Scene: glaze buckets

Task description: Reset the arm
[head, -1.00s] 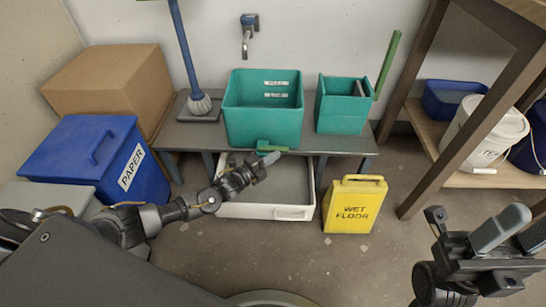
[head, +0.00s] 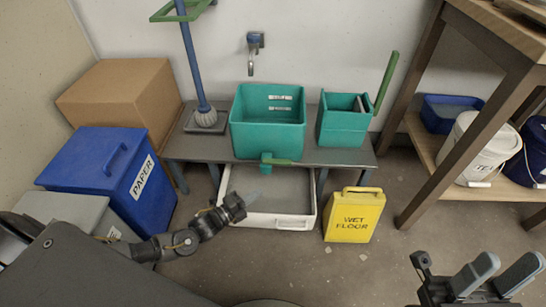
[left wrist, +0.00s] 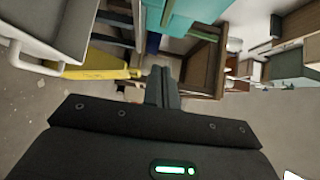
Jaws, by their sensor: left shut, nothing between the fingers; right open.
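My left gripper (head: 250,200) comes in from the left in the head view and hangs over the left end of the white tray below the bench. It is shut and empty; its closed fingers also show in the left wrist view (left wrist: 162,88). My right gripper (head: 499,277) is at the bottom right of the head view, open and empty, with its two fingers apart above the floor.
A white tray (head: 283,221) stands on the floor below the low bench (head: 210,148). A teal bucket (head: 267,140) and a smaller teal bin (head: 340,128) stand on the bench. A yellow wet floor sign (head: 353,225), a blue paper bin (head: 105,165) and a wooden shelf (head: 440,165) surround clear floor.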

